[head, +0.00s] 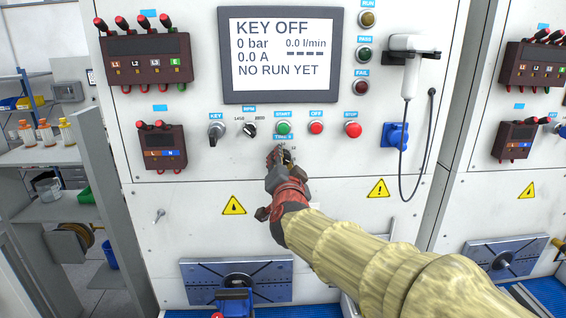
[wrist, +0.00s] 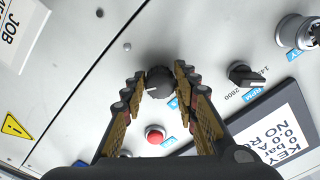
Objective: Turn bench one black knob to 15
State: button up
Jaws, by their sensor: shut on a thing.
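The black knob (wrist: 160,82) sits on the white panel of the bench, with a short white pointer mark facing the lower left in the wrist view. My gripper (wrist: 159,84) is shut on the knob, one finger on each side of it. In the head view my gripper (head: 280,158) reaches the panel just below the green START button (head: 284,128) and a small blue label. There the gripper covers most of the knob, and its scale is too small to read.
A black RPM selector (head: 250,130) and a KEY switch (head: 216,130) are to the left. Red OFF (head: 316,128) and STOP (head: 353,130) buttons are to the right. The screen (head: 281,55) reads KEY OFF. A hand-held unit (head: 412,65) hangs by a cable at right.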

jog(key=o, duration=1.1)
jog(key=shift+o, duration=0.3)
jog(key=s, duration=1.2)
